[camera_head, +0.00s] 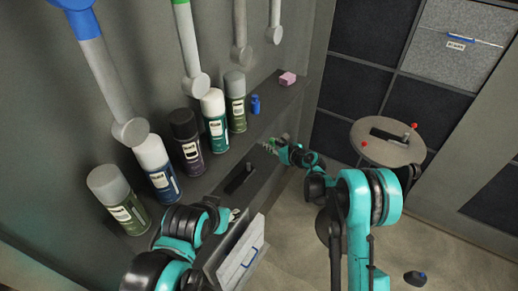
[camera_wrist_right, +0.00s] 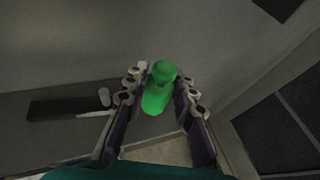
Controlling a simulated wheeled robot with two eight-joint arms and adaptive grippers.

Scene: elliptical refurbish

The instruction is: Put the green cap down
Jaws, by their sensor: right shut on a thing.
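The green cap (camera_wrist_right: 160,88) is between the fingers of my right gripper (camera_wrist_right: 158,98) in the right wrist view. In the head view, my right gripper (camera_head: 270,147) is over the far part of the grey ledge (camera_head: 262,168); only a small bit of green shows there. I cannot tell whether the cap touches the ledge. My left arm comes in at the bottom left, and its fingers are not clearly visible.
A black object (camera_head: 240,178) lies on the ledge. A round stool-like table (camera_head: 375,152) stands at the right. The floor between is mostly clear.

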